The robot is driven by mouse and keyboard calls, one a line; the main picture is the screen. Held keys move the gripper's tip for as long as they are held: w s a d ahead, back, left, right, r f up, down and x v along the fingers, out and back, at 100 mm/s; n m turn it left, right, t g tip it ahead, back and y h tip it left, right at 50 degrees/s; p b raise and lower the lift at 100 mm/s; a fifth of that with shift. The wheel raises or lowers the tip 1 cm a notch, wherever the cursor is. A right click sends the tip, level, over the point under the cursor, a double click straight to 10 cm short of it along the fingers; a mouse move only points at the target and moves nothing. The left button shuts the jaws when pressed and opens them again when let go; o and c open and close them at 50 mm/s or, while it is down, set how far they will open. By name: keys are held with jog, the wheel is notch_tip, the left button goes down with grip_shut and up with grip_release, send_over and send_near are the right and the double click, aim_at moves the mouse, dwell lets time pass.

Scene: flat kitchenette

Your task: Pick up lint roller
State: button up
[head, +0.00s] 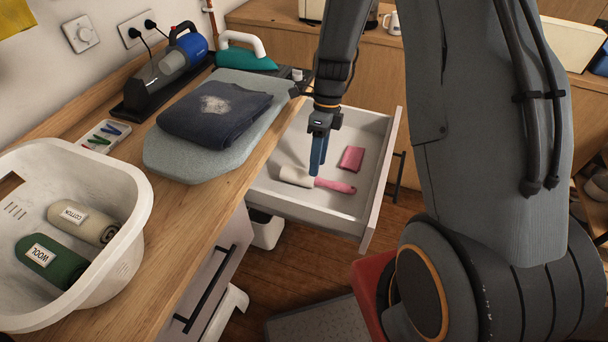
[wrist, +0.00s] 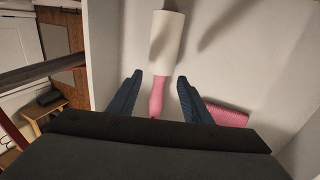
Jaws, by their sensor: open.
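The lint roller (head: 315,181) lies on the floor of an open white drawer (head: 335,217). It has a cream roll and a pink handle. In the wrist view the lint roller (wrist: 164,45) runs up the picture, its roll at the top and its pink handle between my fingers. My gripper (head: 317,172) points down into the drawer, just over the roller. In the wrist view my gripper (wrist: 158,88) has its two blue fingers apart, one on each side of the handle, with nothing held. The handle's end is hidden behind my gripper's body.
A pink item (head: 351,158) lies in the drawer right of the roller. The drawer's walls stand close around. The counter at left holds an ironing pad (head: 177,160) with a folded dark shirt (head: 215,112), and a white basket (head: 128,240) with rolled cloths.

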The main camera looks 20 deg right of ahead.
jog(key=shift+p+x, duration=1)
jog(key=shift+x, duration=1.45)
jog(key=shift+w, duration=0.1)
jog(key=c, duration=0.8)
notch_tip(320, 180, up, 18)
jog(key=b, duration=0.3)
